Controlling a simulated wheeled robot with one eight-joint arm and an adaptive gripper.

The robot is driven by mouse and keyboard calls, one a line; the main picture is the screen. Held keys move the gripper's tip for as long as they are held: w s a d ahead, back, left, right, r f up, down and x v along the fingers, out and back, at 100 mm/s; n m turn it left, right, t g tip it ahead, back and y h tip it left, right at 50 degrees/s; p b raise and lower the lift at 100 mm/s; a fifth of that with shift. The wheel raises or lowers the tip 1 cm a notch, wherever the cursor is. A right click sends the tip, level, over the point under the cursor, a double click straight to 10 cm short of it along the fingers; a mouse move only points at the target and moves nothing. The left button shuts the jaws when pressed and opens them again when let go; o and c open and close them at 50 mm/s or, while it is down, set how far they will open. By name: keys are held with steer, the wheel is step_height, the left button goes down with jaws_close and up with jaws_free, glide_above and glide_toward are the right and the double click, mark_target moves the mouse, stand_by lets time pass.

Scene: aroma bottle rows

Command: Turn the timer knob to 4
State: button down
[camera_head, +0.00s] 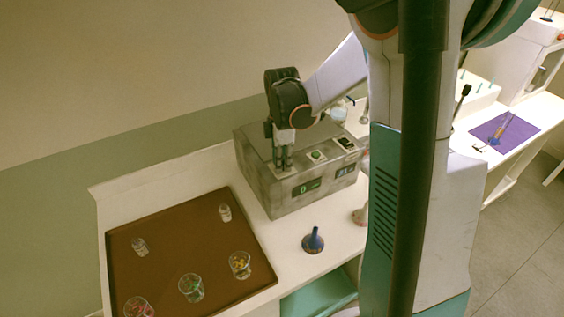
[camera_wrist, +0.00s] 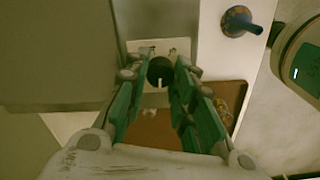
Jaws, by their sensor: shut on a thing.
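A grey box-shaped device (camera_head: 262,187) stands on the white counter. Its front has a green-lit display (camera_head: 306,189) that seems to start with 0, and a second, smaller display to the right. My gripper (camera_head: 283,164) points down onto the left part of the device's top and hides what is under it in the head view. In the wrist view, a round dark knob (camera_wrist: 160,71) with a white pointer mark sits on a pale plate between my fingertips. My gripper is shut on this knob. The scale numbers are too small to read.
A round dial (camera_head: 317,156) and a black switch (camera_head: 345,143) sit right of my gripper on the device. A brown tray (camera_head: 180,246) with several glasses lies at left. A purple mat (camera_head: 504,131) lies far right.

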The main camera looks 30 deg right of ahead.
steer(key=m+b, duration=0.1)
steer(key=m, duration=0.6)
steer(key=m+b, duration=0.1)
steer(key=m, duration=0.3)
steer(key=shift+w, duration=0.1)
steer(key=m, duration=0.4)
steer(key=shift+m, duration=0.3)
steer(key=m, duration=0.3)
steer(key=shift+m+b, duration=0.3)
steer(key=shift+b, duration=0.05)
steer(key=m, duration=0.4)
steer(key=shift+m, duration=0.3)
steer(key=m, duration=0.4)
steer(key=shift+d, duration=0.1)
steer(key=shift+m+b, duration=0.3)
steer(key=shift+m, duration=1.6)
